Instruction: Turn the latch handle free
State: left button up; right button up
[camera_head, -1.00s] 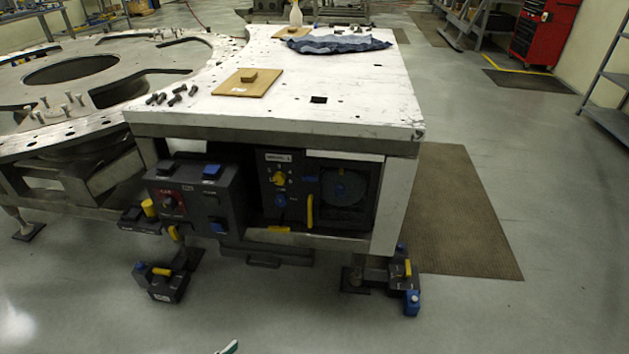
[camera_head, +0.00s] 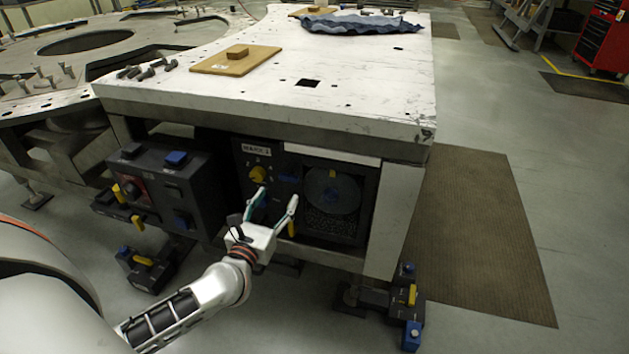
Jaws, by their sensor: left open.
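A dark panel (camera_head: 284,163) is set under the white table's front edge. It carries a yellow knob (camera_head: 258,174) at upper left and a round grey disc (camera_head: 332,190) with a small yellow tab on top. A yellow upright handle (camera_head: 291,229) is mostly hidden behind my gripper's right finger. I cannot tell for certain which of these is the latch handle. My left gripper (camera_head: 277,199) is open and empty in front of the panel, with its fingers pointing up toward it. It looks just below and right of the knob; contact cannot be told. My right gripper is not in view.
A dark control box (camera_head: 165,190) juts out left of the panel. Above is the white table (camera_head: 370,95) with a wooden board (camera_head: 232,64), bolts and a blue cloth (camera_head: 360,22). Black-and-blue blocks (camera_head: 411,300) stand low at right. The floor in front is partly clear.

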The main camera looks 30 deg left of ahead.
aim_at(288, 178)
pick_arm(q)
jog(key=x, duration=0.8)
jog(key=shift+s+a+b, duration=0.1)
jog(key=shift+a+b, duration=0.05)
jog(key=shift+b, duration=0.15)
jog(key=c, duration=1.1)
